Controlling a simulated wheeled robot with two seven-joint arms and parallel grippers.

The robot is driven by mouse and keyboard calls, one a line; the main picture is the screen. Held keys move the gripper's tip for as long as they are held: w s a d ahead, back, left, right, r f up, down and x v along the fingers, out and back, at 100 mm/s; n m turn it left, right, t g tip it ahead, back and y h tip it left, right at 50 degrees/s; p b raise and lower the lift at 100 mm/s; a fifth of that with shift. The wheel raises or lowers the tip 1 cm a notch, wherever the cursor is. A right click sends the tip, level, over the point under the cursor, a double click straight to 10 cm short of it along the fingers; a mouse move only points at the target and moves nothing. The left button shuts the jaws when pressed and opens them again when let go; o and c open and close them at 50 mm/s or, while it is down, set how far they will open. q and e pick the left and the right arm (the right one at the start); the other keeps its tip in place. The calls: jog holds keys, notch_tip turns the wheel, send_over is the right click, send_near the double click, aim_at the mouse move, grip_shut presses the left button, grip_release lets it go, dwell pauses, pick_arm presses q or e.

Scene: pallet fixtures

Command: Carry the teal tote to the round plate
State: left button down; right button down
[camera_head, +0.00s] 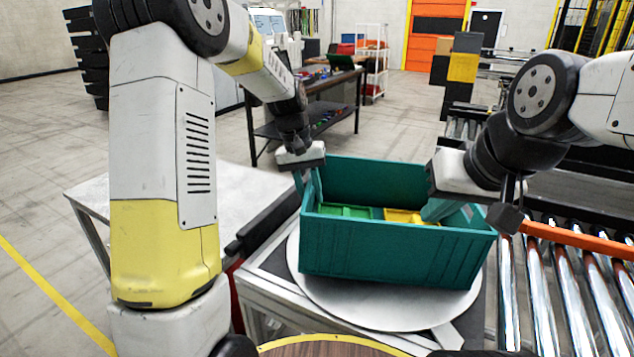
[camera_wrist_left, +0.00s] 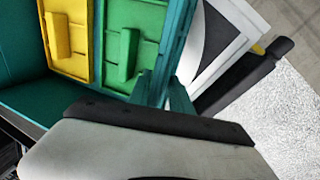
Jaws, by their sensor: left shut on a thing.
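The teal tote (camera_head: 385,252) is upright over the round plate (camera_head: 380,318) in the head view. The silver plate shows around its front and left; I cannot tell if the tote's underside touches it. Inside lie a green part (camera_head: 347,211) and a yellow part (camera_head: 403,215), also seen in the left wrist view as green (camera_wrist_left: 122,45) and yellow (camera_wrist_left: 66,38). My left gripper (camera_head: 305,181) is shut on the tote's left wall. My right gripper (camera_head: 442,207) is at the tote's right end, with a finger inside; its jaw state is unclear.
A roller conveyor (camera_head: 565,290) with an orange rail (camera_head: 575,236) runs close on the right. A light-topped table (camera_head: 245,195) stands left of the plate's stand. A workbench (camera_head: 320,95) and a white rack (camera_head: 372,62) are behind. Open floor lies at the left.

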pick_arm(q)
jog(key=shift+a+x, duration=0.25)
jog(key=shift+x, duration=0.95)
jog(key=c, duration=1.3)
grip_release()
jog(key=shift+f, duration=0.2)
jog(key=shift+o, duration=0.2)
jog(key=v, duration=1.1)
jog(key=s+a+r+t, duration=0.3)
jog(key=s+r, duration=0.4)
jog(key=s, duration=0.4)
jog(key=s+a+f+t, duration=0.1)
jog(key=s+f+t, duration=0.1)
jog(key=s, duration=1.1)
jog(key=shift+m+t, duration=0.3)
jog(key=shift+t, duration=0.3)
